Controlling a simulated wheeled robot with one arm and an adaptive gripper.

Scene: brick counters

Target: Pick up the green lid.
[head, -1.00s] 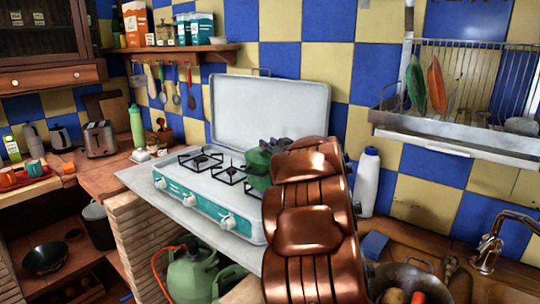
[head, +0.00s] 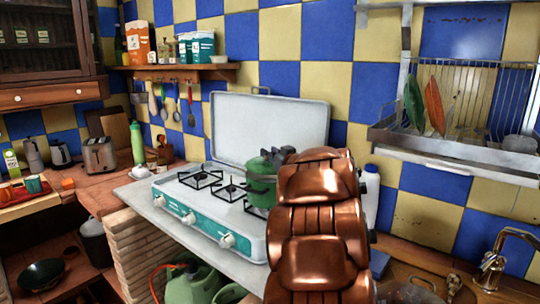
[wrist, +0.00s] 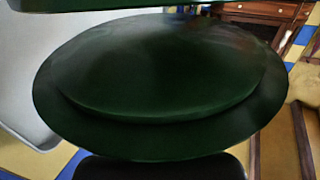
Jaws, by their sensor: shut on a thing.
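The green lid (wrist: 160,75) fills most of the wrist view as a dark green disc with a raised middle. My gripper (head: 273,158) is shut on the lid, which also shows in the head view (head: 260,167). The green pot (head: 262,193) stands directly below it on the stove. A dark part of my gripper shows at the bottom edge of the wrist view. My copper-coloured arm hides the right side of the pot and lid. I cannot tell how wide any gap between lid and pot is.
The white and teal stove (head: 205,222) has bare burners left of the pot, and its raised cover (head: 270,128) stands behind. A white bottle (head: 371,190) is right of my arm. A dish rack (head: 460,105) hangs above the sink.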

